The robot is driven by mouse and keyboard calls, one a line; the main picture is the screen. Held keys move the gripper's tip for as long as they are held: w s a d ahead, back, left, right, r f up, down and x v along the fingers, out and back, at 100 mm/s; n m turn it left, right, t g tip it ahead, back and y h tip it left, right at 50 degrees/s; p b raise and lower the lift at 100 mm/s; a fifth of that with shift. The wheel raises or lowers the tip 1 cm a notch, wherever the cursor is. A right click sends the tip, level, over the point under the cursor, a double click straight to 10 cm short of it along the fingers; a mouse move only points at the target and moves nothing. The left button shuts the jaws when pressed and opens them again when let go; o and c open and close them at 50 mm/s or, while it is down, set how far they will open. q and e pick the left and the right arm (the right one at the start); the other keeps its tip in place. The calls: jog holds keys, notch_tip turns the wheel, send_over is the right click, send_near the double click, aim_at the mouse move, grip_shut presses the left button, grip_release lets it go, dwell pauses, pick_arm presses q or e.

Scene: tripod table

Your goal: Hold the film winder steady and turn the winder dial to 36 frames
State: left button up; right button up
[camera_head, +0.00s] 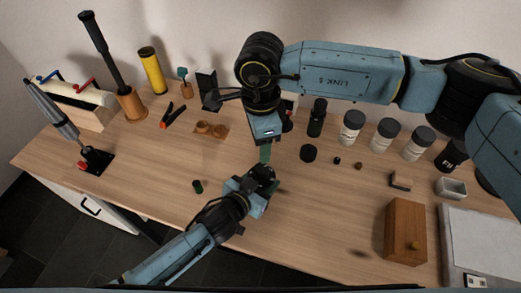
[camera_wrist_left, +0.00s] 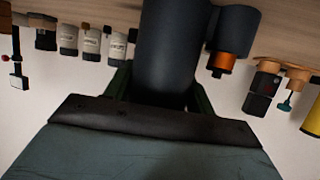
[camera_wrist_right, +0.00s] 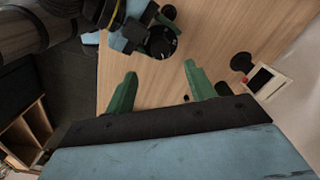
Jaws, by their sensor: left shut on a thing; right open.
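The film winder (camera_wrist_right: 161,42) is a dark body with a round, ridged black dial facing up in the right wrist view. My left gripper (camera_head: 264,186) is shut on it over the front middle of the table. In the left wrist view a large dark grey cylinder (camera_wrist_left: 168,50), apparently the winder's body, stands between the green fingers. My right gripper (camera_head: 265,153) points down just above and behind the winder. In the right wrist view its green fingers (camera_wrist_right: 158,88) are apart and empty, with the dial beyond their tips. The dial's marks are too small to read.
A black cap (camera_head: 308,153) and several white bottles (camera_head: 352,127) stand behind on the right. A wooden box (camera_head: 405,232) is at front right. A small dark green cylinder (camera_head: 198,187) stands left of my left gripper. The left front tabletop is mostly clear.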

jog(key=shift+r, duration=0.35)
